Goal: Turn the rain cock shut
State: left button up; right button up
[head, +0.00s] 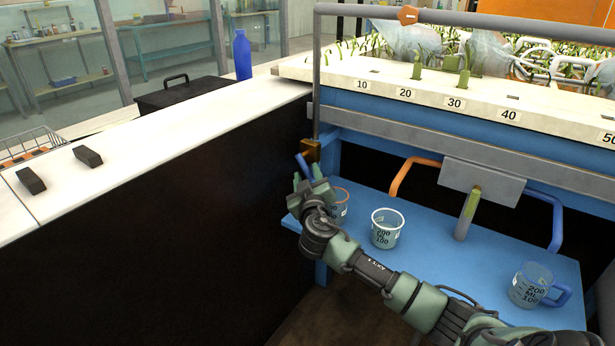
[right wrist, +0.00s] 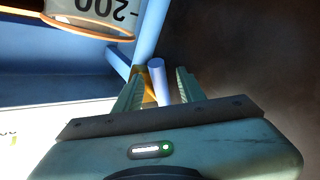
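The rain cock is a brass valve (head: 311,151) with a blue lever (head: 302,164), low on the grey upright pipe at the near left corner of the flume. My right gripper (head: 306,184) is at the lever, just below the brass body. In the right wrist view, the gripper's two fingers (right wrist: 158,82) are apart. The round end of the blue lever (right wrist: 157,65) shows between them, and the brass body (right wrist: 149,98) is partly hidden behind it. I cannot tell whether a finger touches the lever. My left gripper is out of view.
A jug with an orange rim (head: 342,196) stands on the blue shelf (head: 460,270) close beside my right gripper. A white-rimmed jug (head: 386,228) and a blue-handled jug (head: 533,285) stand further right. A white counter (head: 190,140) with a dark side lies left.

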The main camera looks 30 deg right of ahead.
jog(key=shift+c, duration=0.3)
grip_shut()
dwell(1.2)
